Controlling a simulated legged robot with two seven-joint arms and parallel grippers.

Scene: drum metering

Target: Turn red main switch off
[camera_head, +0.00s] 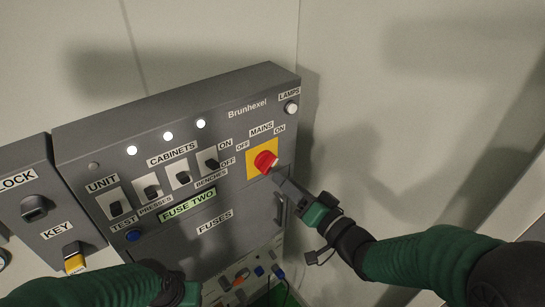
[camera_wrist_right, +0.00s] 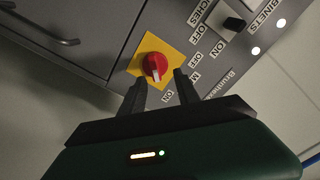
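The red main switch (camera_head: 265,161) is a round knob on a yellow square plate (camera_head: 251,171), below the MAINS label on the grey panel. It also shows in the right wrist view (camera_wrist_right: 153,65), with a white mark on its lower part. OFF and ON labels sit near the plate. My right gripper (camera_head: 277,171) is at the lower right of the knob in the head view. In the right wrist view its fingers (camera_wrist_right: 158,80) are apart, with the knob in front of the gap; contact cannot be told. My left gripper (camera_head: 190,294) is partly visible at the bottom edge.
Several black cabinet switches (camera_head: 182,178) and lit white lamps (camera_head: 168,136) are left of the main switch. A FUSES door (camera_head: 215,228) with a handle (camera_head: 282,209) lies below. A KEY box (camera_head: 60,229) stands at left. Plugs and cables are at the bottom. The wall at right is bare.

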